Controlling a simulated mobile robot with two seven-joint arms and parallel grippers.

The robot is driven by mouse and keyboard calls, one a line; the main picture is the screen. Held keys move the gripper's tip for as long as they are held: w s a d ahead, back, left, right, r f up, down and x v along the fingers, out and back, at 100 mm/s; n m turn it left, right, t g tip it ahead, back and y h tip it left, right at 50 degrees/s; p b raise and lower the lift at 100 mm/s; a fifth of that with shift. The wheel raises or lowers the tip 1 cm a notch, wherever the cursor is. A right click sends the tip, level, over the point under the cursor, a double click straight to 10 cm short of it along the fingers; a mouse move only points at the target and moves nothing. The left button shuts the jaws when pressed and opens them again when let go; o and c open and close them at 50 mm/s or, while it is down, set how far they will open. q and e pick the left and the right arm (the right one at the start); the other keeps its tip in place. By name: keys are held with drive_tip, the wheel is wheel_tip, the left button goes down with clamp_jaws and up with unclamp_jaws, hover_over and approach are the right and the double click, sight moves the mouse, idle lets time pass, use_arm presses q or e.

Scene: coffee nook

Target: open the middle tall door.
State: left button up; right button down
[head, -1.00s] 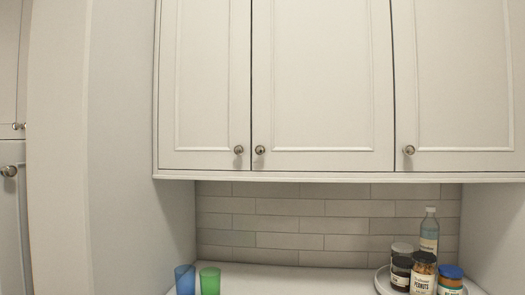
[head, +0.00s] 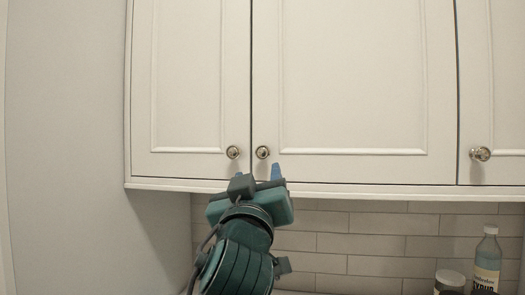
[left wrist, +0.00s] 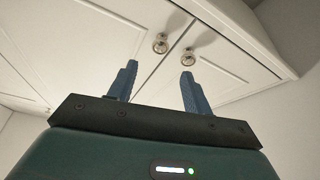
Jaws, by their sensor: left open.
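The middle tall door (head: 350,80) is shut, a pale panel with its round metal knob (head: 262,152) at the lower left corner. My left gripper (head: 258,174) is just below this knob, pointing up, open and empty. In the left wrist view the blue fingers stand apart (left wrist: 160,72), with the middle door's knob (left wrist: 161,43) beyond them and the left door's knob (left wrist: 187,57) beyond the right-hand finger. Neither knob appears to be between the fingers. My right gripper is not in view.
The left door (head: 195,80) and right door (head: 493,80) are also shut; the left door's knob (head: 233,152) is close to the middle one. A side wall (head: 65,150) stands at left. A syrup bottle (head: 487,262) and a jar (head: 450,282) stand below at right.

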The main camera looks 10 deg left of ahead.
sight(262, 154)
use_arm(q)
drive_tip(key=p+x, duration=0.3)
drive_tip(key=x, duration=0.7)
drive_tip(key=shift+f, duration=0.1)
drive_tip(key=shift+c, duration=0.2)
clamp_jaws()
